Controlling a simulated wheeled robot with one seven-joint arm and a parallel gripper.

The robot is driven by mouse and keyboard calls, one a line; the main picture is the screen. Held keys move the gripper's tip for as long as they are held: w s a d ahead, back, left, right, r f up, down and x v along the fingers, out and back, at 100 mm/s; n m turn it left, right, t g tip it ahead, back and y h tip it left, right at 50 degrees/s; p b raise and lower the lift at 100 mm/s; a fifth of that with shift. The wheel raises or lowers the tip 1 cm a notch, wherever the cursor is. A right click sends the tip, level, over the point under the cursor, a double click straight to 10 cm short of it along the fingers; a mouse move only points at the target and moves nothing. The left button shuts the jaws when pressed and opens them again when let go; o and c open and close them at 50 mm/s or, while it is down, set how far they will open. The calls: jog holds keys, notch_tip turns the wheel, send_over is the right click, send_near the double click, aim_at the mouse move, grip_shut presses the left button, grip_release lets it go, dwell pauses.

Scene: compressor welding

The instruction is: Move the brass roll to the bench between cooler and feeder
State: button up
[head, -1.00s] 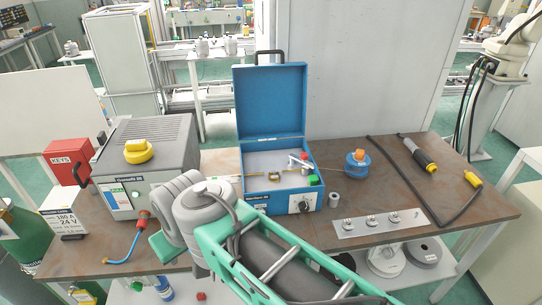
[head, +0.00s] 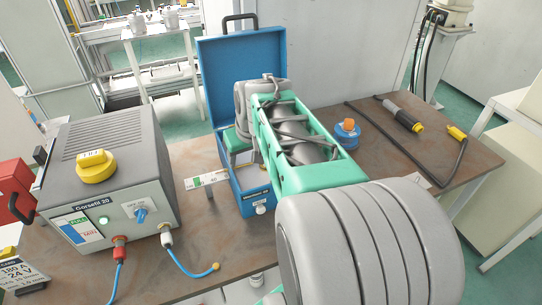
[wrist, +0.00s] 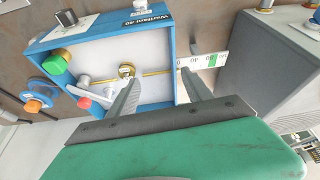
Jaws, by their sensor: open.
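My gripper (wrist: 160,80) is open over the case.
A small white-and-green gauge plate (head: 207,180) stands between cooler and feeder. Inside the feeder are a green knob (wrist: 55,62) and a white lever with a red end (wrist: 83,102). A blue spool with an orange cap (head: 347,134) and a torch (head: 403,116) sit to the right.

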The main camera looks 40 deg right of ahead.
jog(key=w+d+f+m, duration=0.1)
jog(key=d+f, duration=0.3)
jog(key=d, duration=0.5)
jog(key=x, duration=0.7)
jog(key=shift+w+d, duration=0.1)
jog(key=shift+w, duration=0.1)
grip_shut()
jog(key=c, duration=0.7)
grip_release()
grip_shut()
